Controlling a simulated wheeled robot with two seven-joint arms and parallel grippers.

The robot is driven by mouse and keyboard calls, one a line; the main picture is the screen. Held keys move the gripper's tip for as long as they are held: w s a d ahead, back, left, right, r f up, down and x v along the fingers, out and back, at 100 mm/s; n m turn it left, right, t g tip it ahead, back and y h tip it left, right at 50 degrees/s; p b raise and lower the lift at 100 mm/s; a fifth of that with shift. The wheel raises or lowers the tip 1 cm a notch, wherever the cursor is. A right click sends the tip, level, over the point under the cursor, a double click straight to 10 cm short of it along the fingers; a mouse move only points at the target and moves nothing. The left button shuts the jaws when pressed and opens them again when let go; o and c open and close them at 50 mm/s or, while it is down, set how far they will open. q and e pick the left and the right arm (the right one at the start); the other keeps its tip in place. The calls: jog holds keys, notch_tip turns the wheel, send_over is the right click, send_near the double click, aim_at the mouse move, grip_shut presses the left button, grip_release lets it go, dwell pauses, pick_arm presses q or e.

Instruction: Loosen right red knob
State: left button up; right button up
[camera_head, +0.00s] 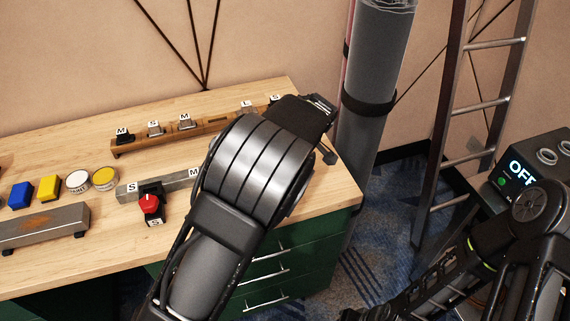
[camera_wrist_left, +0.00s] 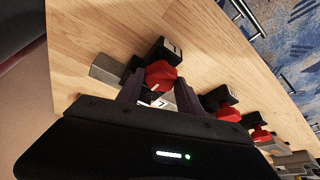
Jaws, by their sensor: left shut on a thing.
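In the left wrist view, my left gripper (camera_wrist_left: 159,92) has its two dark fingers on either side of a red knob (camera_wrist_left: 163,74), shut on it. This knob sits on a black clamp at one end of the row. Other red knobs (camera_wrist_left: 228,113) on black clamps show to its lower right, apart from the fingers. In the head view, my left arm reaches over the right end of the table, hiding the gripped knob and the fingertips. The leftmost red knob (camera_head: 151,206) is visible there on a grey metal bar (camera_head: 172,183). My right gripper is not in view.
A wooden rack (camera_head: 215,123) with lettered blocks lies behind the bar on the table (camera_head: 60,142). Blue (camera_head: 20,195) and yellow (camera_head: 49,188) buttons stand at left. A grey roll (camera_head: 370,75), a ladder (camera_head: 440,125) and an OFF box (camera_head: 540,165) are at right.

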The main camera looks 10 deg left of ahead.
pick_arm(q)
jog(key=o, duration=1.1)
jog(key=shift+c, duration=0.2)
jog(key=v, duration=0.7)
jog(key=shift+r+b, duration=0.35)
jog(key=shift+b, duration=0.1)
jog(key=shift+s+d, duration=0.1)
jog(key=shift+d, duration=0.05)
